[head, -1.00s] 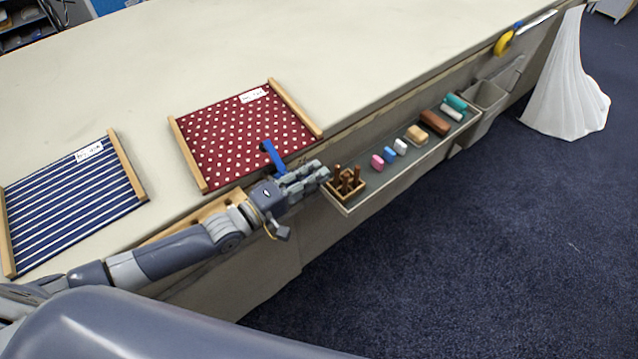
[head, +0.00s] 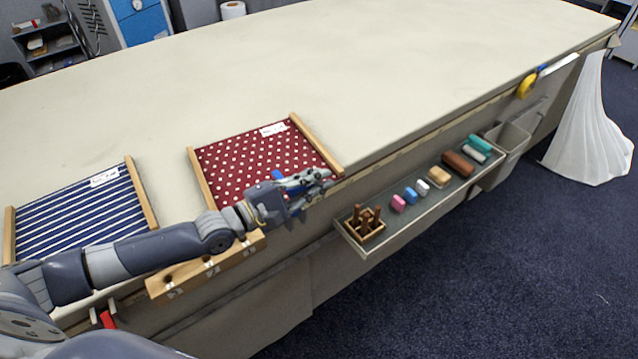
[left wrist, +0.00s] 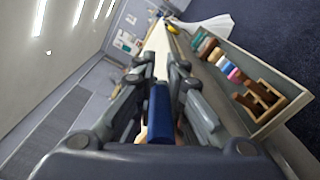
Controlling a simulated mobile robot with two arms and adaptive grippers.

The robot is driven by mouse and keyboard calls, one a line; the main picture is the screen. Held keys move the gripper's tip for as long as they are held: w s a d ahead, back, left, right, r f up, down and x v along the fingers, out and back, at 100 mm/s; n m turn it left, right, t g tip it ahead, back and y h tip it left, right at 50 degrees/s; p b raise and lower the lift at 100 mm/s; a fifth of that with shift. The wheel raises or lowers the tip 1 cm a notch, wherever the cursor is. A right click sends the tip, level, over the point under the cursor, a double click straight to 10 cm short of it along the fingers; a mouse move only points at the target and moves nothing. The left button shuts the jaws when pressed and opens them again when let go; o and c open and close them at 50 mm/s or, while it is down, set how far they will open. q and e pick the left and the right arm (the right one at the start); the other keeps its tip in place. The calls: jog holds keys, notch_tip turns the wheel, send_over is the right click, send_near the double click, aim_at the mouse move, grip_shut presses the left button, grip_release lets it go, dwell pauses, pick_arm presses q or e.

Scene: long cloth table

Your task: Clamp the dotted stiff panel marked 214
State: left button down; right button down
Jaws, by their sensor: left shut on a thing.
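The dotted panel (head: 235,170) is dark red with white dots, has wooden strips on two sides, and lies near the table's front edge. Its white tag (head: 273,129) is too small to read. My left gripper (head: 318,181) is at the panel's front right corner and hides part of its front edge. It is shut on a blue clamp (head: 279,175), which shows above and below the fingers. In the left wrist view the blue clamp (left wrist: 159,112) lies between the two fingers. I cannot tell whether the clamp touches the panel. My right gripper is not in view.
A blue striped panel (head: 75,215) lies to the left. A wooden rack (head: 205,268) and a red item (head: 106,318) are at the table's front. A tray (head: 408,217) with blocks and a peg box (head: 364,225) hangs at right. The table behind is clear.

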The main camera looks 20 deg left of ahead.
pick_arm(q)
jog(key=shift+w+a, duration=0.35)
jog(key=shift+a, duration=0.25)
jog(key=c, duration=1.6)
grip_release()
jog(key=shift+a+r, duration=0.1)
jog(key=shift+r, duration=0.05)
jog(key=shift+o, duration=0.2)
jog(key=shift+f, duration=0.35)
